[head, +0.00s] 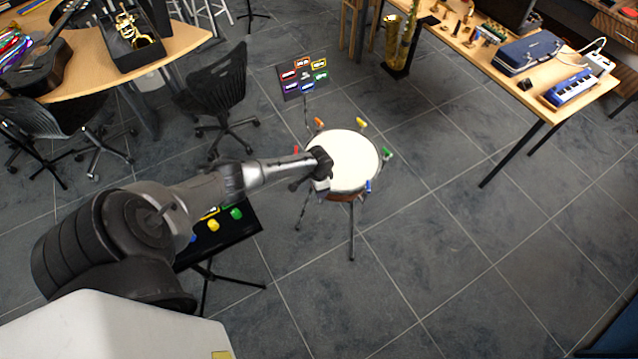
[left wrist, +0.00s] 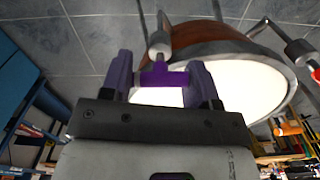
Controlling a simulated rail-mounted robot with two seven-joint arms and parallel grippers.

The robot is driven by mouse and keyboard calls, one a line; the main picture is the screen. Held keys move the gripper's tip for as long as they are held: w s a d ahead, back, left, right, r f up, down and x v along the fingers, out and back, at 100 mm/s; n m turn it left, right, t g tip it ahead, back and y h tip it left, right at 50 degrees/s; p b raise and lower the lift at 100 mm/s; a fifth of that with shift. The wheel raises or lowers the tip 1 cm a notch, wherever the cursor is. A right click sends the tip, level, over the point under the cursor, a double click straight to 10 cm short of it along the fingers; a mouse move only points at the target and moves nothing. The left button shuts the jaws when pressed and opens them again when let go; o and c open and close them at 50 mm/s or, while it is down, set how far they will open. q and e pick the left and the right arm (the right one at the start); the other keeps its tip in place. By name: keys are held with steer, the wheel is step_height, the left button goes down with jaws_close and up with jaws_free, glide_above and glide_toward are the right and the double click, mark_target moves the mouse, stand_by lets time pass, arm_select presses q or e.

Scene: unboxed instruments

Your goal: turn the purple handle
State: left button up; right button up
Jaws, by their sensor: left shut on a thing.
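A round drum (head: 350,160) with a white head stands on legs on the floor. Coloured handles sit around its rim: red (head: 295,150), orange (head: 319,122), yellow (head: 361,122), green (head: 386,153) and blue (head: 367,185). My left gripper (head: 321,172) is at the drum's near left rim and hides the purple handle in the head view. In the left wrist view the purple handle (left wrist: 164,78), a short crossbar on a metal stem, lies between the two fingers of my left gripper (left wrist: 161,82), which is shut on it. My right gripper is not in view.
A music stand (head: 303,76) with coloured labels is behind the drum. A dark stand (head: 240,238) with coloured pieces is below my left arm. A chair (head: 218,85) and tables (head: 180,45) are at the back. The floor right of the drum is clear.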

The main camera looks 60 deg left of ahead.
arm_select(q)
steer(key=shift+r+n+p, duration=0.1)
steer(key=shift+n+p, duration=0.2)
steer(key=shift+n, duration=0.6)
steer(key=o, duration=0.8)
steer(key=shift+o, duration=0.2)
steer(key=shift+r+p, duration=0.3)
steer(key=shift+r, duration=0.1)
step_height(320, 180, up, 13)
steer(key=p, duration=0.2)
